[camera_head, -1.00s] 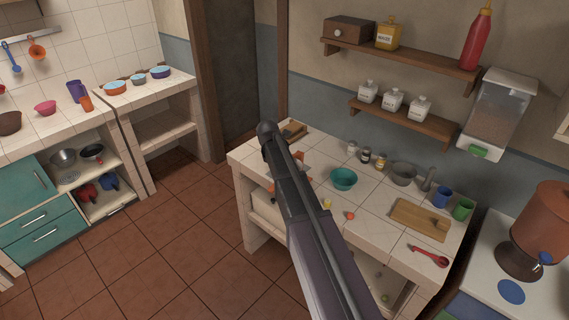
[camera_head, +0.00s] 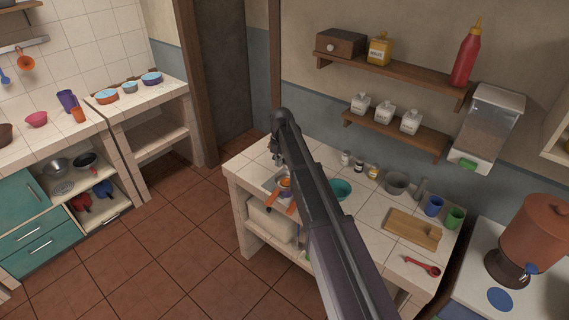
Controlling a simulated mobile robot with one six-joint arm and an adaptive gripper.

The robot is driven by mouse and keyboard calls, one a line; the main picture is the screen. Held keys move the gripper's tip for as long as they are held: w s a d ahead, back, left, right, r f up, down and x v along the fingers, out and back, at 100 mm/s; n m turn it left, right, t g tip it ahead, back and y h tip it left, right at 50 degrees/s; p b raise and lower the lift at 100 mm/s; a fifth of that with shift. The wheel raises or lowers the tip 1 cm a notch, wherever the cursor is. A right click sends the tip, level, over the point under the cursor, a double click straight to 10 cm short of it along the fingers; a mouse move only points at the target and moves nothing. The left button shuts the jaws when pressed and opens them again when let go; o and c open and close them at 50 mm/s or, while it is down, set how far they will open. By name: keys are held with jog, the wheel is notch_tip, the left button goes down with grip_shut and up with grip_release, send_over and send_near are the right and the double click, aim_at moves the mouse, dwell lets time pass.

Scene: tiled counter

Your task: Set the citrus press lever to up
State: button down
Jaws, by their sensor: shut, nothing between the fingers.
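My gripper (camera_head: 276,158) hangs from the end of my dark arm over the left part of the tiled counter. It is small here and looks shut and empty.
A teal bowl (camera_head: 342,189), small jars (camera_head: 372,172), a grey pot (camera_head: 396,183), a cutting board (camera_head: 413,229), blue cup (camera_head: 434,206) and green cup (camera_head: 454,217) stand on the tiled counter (camera_head: 366,215). A low shelf (camera_head: 395,135) with white bottles hangs behind.

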jog(key=shift+w+d+r+p, duration=0.35)
jog(key=shift+w+r+p, duration=0.15)
jog(key=shift+r, duration=0.2)
jog(key=w+d+r+p, duration=0.2)
jog(key=w, duration=0.1)
jog(key=w+d+r+p, duration=0.1)
jog(key=shift+w+r+p, duration=0.4)
jog(key=w+d, duration=0.6)
jog(key=w, duration=0.2)
jog(key=shift+w+d+r+p, duration=0.15)
jog(key=shift+w+r+p, duration=0.15)
jog(key=shift+r+p, duration=0.1)
jog(key=shift+s, duration=0.1)
jog(key=w+d+r+p, duration=0.3)
jog(key=w+r+p, duration=0.1)
jog(key=r+p, duration=0.2)
jog(key=shift+w+d, duration=0.15)
jog(key=shift+w, duration=0.1)
